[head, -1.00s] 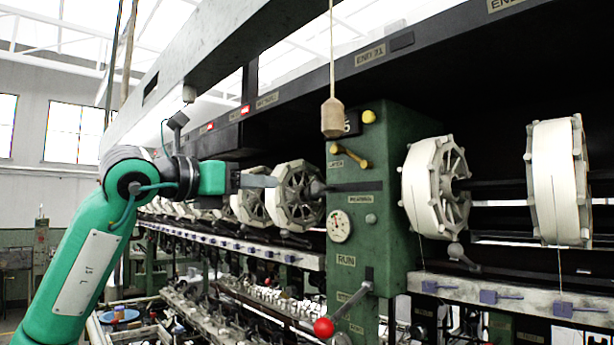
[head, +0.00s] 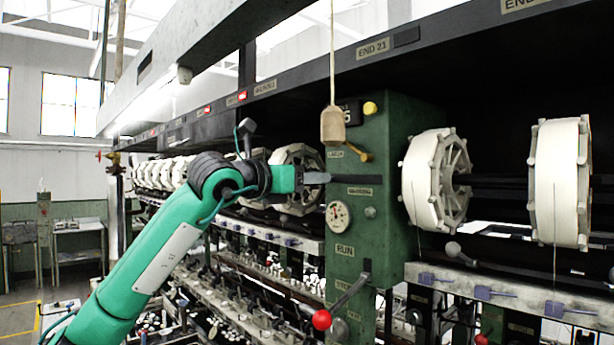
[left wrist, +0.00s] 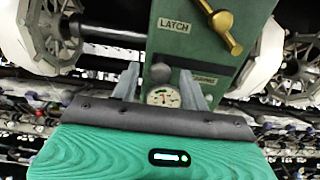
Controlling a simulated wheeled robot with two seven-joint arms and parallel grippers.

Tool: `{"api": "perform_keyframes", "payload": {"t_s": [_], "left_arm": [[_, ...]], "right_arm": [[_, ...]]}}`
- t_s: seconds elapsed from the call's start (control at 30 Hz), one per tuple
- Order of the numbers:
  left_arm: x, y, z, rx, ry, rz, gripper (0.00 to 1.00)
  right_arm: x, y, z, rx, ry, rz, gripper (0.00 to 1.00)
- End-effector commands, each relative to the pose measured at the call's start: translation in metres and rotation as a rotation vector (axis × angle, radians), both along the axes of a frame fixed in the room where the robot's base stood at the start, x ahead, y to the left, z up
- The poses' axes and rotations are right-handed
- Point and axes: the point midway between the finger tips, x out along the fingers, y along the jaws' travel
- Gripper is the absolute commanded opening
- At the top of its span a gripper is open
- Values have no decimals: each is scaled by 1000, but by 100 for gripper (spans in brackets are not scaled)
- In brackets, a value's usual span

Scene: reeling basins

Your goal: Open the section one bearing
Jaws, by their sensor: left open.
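The green bearing housing (head: 385,120) stands mid-view, with a BEARING label (head: 360,191). A brass latch handle (head: 356,152) slants across its face; it also shows in the left wrist view (left wrist: 223,20), right of the LATCH label (left wrist: 174,25). A dark grey round knob (left wrist: 160,72) shows between the fingers in the left wrist view, above the gauge. My left gripper (head: 318,178) is open at the housing's left edge, below and left of the latch; its fingers (left wrist: 160,88) straddle the knob in the picture. Whether they touch it cannot be told. My right gripper is out of view.
A wooden weight (head: 332,125) hangs on a cord before the housing's upper left. A red-knobbed lever (head: 322,319) juts out below. White reels (head: 430,180) flank the housing on the right, others (head: 297,165) lie behind my left gripper. Open floor (head: 25,290) lies far left.

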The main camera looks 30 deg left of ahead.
Motion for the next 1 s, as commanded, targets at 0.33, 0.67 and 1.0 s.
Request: {"api": "perform_keyframes", "payload": {"t_s": [0.33, 0.67, 1.0], "left_arm": [[0, 0, 0, 0, 0, 0, 0], [-11, -33, -4, 1, -3, -10, 0], [-34, -97, -3, 1, -3, -6, 0]], "right_arm": [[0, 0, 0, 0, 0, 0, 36], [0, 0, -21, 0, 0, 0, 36], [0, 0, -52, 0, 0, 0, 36]]}}
